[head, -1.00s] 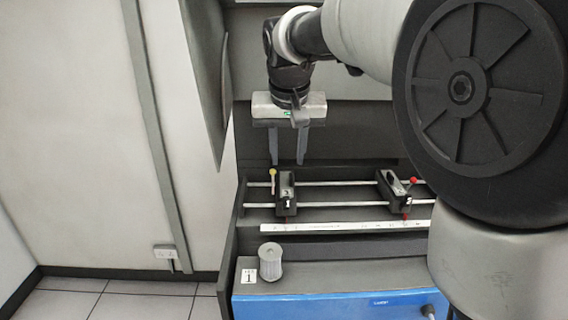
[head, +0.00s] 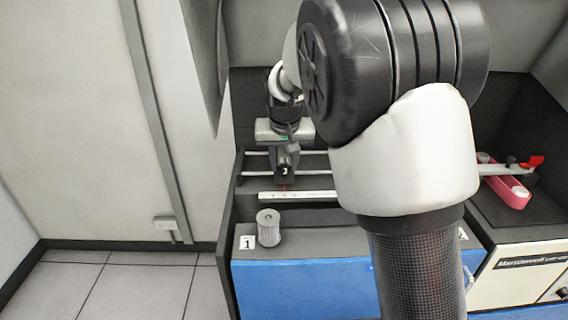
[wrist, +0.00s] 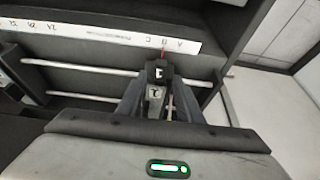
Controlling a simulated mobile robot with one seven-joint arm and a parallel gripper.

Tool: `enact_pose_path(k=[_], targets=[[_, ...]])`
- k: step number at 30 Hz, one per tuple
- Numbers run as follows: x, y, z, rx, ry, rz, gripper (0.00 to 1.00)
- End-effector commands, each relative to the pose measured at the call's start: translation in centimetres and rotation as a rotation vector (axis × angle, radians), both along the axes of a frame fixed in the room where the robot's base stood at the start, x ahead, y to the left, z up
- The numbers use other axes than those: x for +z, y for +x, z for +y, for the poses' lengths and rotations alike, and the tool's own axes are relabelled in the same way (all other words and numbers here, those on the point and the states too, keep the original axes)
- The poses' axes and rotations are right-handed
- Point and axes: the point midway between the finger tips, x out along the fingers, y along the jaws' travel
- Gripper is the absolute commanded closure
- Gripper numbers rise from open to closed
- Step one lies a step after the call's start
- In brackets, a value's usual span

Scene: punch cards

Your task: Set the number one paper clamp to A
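The number one paper clamp (wrist: 158,72) is a small black block with a white "1" label and a thin red pointer. It sits on two metal rails. My gripper (wrist: 157,88) is lowered over it, one finger on each side, with slight gaps that look open. In the head view, my gripper (head: 284,160) hides part of the clamp (head: 285,172). The white lettered scale strip (wrist: 90,32) runs beside the rails. The red pointer meets the strip among the letters near its end; the exact letter is too small to be sure.
A grey ribbed cylinder (head: 268,228) stands beside a "1" card (head: 247,242) on the ledge in front. My arm hides the right part of the rails and the second clamp. A pink part (head: 508,188) lies at the right. A side wall borders the rails near the clamp.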

Motion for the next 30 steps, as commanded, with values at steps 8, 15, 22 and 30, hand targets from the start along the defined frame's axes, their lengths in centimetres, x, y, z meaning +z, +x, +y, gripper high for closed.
enact_pose_path(k=[8,15,22,30], targets=[[-0.6,0.3,0.0,0.001,0.000,0.000,0.67],[-0.6,0.3,0.0,0.001,0.000,0.000,0.89],[-0.6,0.2,0.0,0.000,0.000,0.000,1.00],[-0.5,0.3,2.6,0.005,0.000,0.001,1.00]])
